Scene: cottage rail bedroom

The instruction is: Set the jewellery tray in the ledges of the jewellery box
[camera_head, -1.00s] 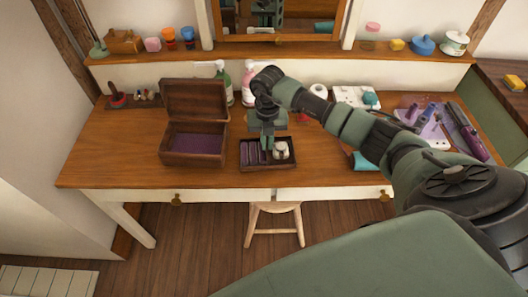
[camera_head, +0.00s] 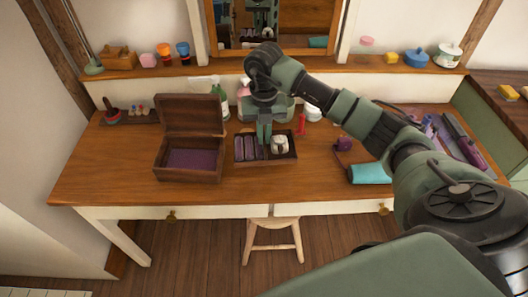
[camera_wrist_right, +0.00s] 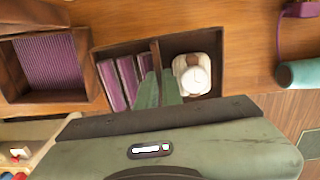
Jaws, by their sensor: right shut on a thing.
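The jewellery box (camera_head: 188,174) stands open on the dressing table, its lid (camera_head: 190,115) tilted back and its inside lined purple. It also shows at the left of the right wrist view (camera_wrist_right: 12,75). The jewellery tray (camera_head: 276,158) is to the right of the box, apart from it. The tray has purple ring rolls in its left part and a white watch-like item (camera_wrist_right: 193,74) in its right part. My right gripper (camera_head: 264,143) points down and is shut on the tray's middle divider (camera_wrist_right: 156,55). The tray seems raised off the tabletop. My left gripper is out of view.
The wooden dressing table (camera_head: 100,165) has clear room in front of the box. Bottles (camera_head: 218,100) stand behind the box and tray. A small stool (camera_head: 273,235) is below.

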